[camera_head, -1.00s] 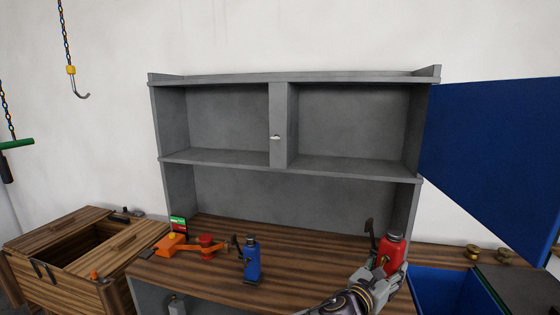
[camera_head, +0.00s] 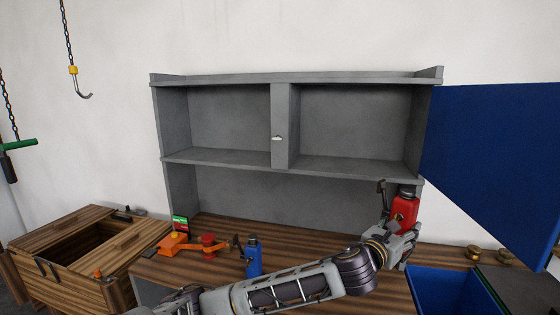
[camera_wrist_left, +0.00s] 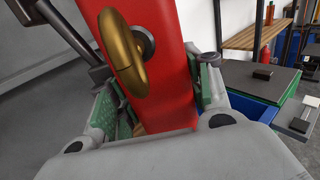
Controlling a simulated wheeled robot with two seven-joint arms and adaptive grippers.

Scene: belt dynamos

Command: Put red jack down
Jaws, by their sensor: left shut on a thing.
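The red jack (camera_head: 404,208) is upright in my left gripper (camera_head: 402,238), at the right end of the wooden workbench top (camera_head: 310,243). It has a dark cap and a thin dark lever on its left. In the left wrist view the red jack (camera_wrist_left: 165,75) fills the middle, with a brass ring on its face, and the green-padded fingers of the left gripper (camera_wrist_left: 160,115) are closed on its two sides. The gripper hides the jack's base, so I cannot tell whether it touches the bench. My right gripper is not in view.
A blue jack (camera_head: 252,258) stands on the bench behind my left arm, beside an orange-red tool (camera_head: 190,244). A grey shelf unit (camera_head: 280,160) rises behind. A blue bin (camera_head: 455,290) and an open blue door (camera_head: 495,170) are at right. A wooden box (camera_head: 70,255) is at left.

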